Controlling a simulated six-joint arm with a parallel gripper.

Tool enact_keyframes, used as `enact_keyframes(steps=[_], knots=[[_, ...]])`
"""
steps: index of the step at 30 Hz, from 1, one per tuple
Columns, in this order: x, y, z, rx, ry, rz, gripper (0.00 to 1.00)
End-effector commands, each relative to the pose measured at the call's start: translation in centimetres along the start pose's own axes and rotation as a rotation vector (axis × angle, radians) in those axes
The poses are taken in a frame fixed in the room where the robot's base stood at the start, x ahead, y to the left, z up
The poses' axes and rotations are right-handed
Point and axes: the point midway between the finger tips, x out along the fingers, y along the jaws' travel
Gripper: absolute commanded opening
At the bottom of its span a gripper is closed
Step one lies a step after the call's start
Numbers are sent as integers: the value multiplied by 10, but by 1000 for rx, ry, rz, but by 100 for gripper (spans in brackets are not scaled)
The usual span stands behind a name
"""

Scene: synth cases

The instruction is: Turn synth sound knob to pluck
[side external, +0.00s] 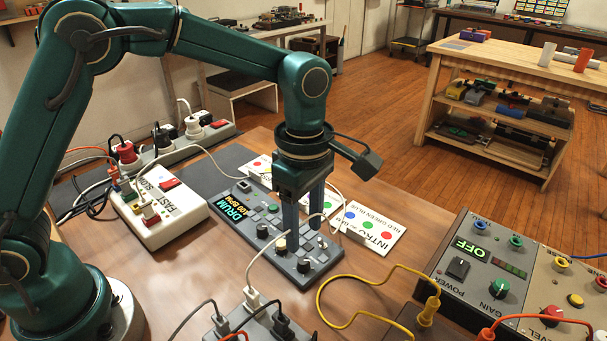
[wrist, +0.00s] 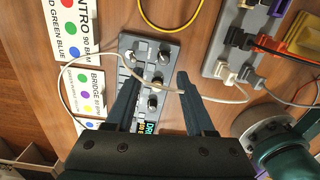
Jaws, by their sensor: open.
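The grey synth (side external: 240,215) lies on the wooden table. Its display (side external: 235,207) reads DRUM, 100 BPM. A row of knobs runs along its near side, including a black knob (side external: 262,231), a cream-topped knob (side external: 281,244) and another black knob (side external: 304,265). Their labels are too small to read. My gripper (side external: 303,229) points down over the synth, fingers apart and empty. In the wrist view the synth (wrist: 128,43) lies beneath my fingers, with a dark knob (wrist: 157,81) seen between the fingertips. I cannot tell how far above it they are.
A white cable (wrist: 225,100) crosses the synth. Printed cards (side external: 374,229) lie behind it.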

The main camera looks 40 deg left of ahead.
Motion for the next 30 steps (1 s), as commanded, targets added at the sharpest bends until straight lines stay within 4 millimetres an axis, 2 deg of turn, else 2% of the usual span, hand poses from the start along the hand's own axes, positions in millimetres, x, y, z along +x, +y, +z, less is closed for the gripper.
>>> enact_keyframes(steps=[13, 18, 24, 26, 28, 29, 30], knots=[[50, -6, 2, 13, 10, -23, 54], [58, -6, 2, 13, 9, -21, 54], [58, -5, 2, 13, 8, -20, 54], [58, -5, 2, 13, 8, -20, 35], [58, -5, 2, 13, 8, -19, 8], [58, -5, 2, 13, 8, -20, 0], [58, -5, 2, 13, 8, -19, 0]])
